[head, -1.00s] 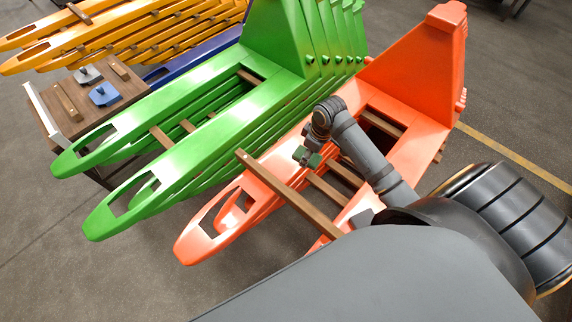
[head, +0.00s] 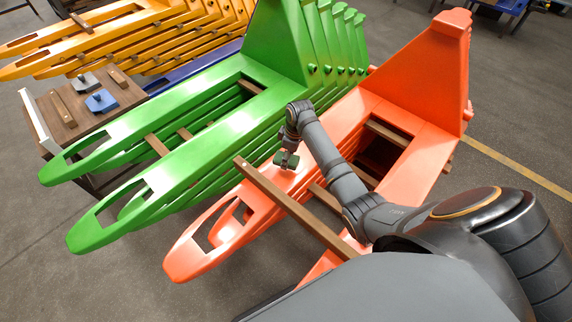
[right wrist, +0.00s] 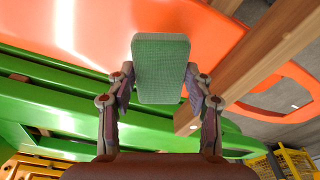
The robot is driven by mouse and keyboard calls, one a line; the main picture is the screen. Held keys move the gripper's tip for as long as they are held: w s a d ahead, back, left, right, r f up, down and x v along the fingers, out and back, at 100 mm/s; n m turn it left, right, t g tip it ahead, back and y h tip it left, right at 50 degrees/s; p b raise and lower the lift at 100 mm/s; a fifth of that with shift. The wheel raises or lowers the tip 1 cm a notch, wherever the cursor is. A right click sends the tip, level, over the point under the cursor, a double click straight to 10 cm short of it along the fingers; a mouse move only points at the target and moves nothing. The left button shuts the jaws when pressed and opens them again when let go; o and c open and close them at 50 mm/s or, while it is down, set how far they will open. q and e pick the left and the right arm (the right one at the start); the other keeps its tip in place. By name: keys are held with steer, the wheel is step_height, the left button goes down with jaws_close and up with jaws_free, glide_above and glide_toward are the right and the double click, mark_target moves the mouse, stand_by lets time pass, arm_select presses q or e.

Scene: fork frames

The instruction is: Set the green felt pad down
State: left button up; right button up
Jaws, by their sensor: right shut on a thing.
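The green felt pad (right wrist: 161,68) is a small rounded block with a green face. My right gripper (right wrist: 160,88) is shut on it, one finger on each side, in the right wrist view. In the head view the pad (head: 281,159) is small and dark green in my right gripper (head: 287,162), above the orange fork frame (head: 290,182) and near a wooden bar (head: 290,205). I cannot tell whether the pad touches anything below. My left gripper is not in view.
Green fork frames (head: 185,120) nest left of the orange ones. Yellow frames (head: 160,40) stand at the back left. A wooden cart (head: 85,130) at the left carries a blue block (head: 100,101), a grey block (head: 86,82) and wooden pieces. The grey floor at lower left is clear.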

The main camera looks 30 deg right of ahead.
mark_target(291, 158)
steer(key=shift+w+a+f, duration=0.2)
steer(key=shift+w+f, duration=0.3)
steer(key=shift+f, duration=0.15)
step_height(291, 158, down, 3)
steer(key=shift+f+b, duration=0.1)
steer(key=shift+b, duration=0.3)
steer(key=o, duration=1.1)
steer(key=r, duration=0.4)
steer(key=s+d+r+p, duration=0.1)
steer(key=r, duration=0.3)
steer(key=r+p, duration=0.1)
steer(key=r, duration=0.3)
steer(key=shift+s+d, duration=0.15)
